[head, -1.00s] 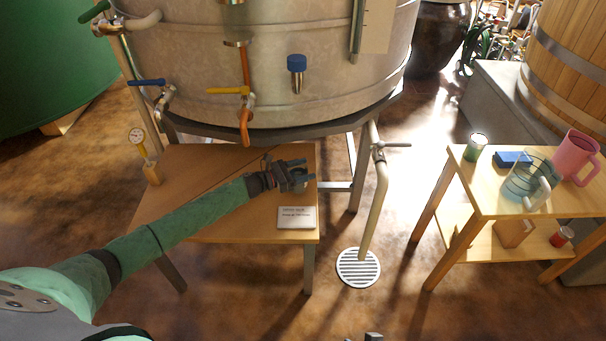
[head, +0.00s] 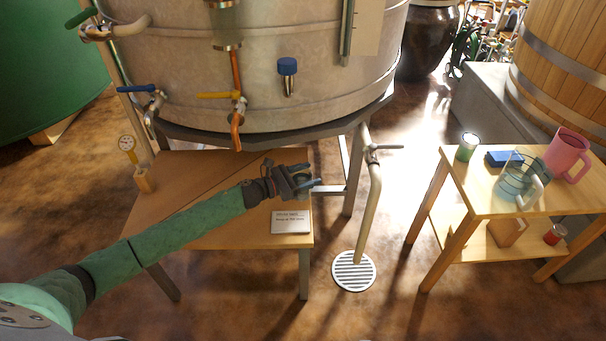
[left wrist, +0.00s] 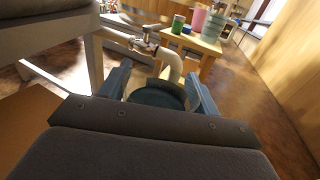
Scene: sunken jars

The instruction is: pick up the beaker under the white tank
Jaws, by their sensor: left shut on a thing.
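The pale, off-white tank (head: 330,95) stands on a dark-rimmed frame at the back. The low wooden table (head: 230,235) is below its front edge. My left gripper (head: 305,182) is over the right edge of this table. It is shut on the beaker, which is mostly hidden by the fingers in the head view. In the left wrist view the beaker (left wrist: 158,97) shows as a dark teal round shape between the two fingers of the left gripper (left wrist: 160,90). I cannot tell whether it touches the table. My right gripper is not in view.
A small sign (head: 290,222) lies just in front of the gripper. A standing pipe (head: 369,205) rises right of the table, by a floor drain (head: 354,271). The right table (head: 480,200) holds a clear jug (head: 513,180), a pink pitcher (head: 568,155) and a green can (head: 467,147).

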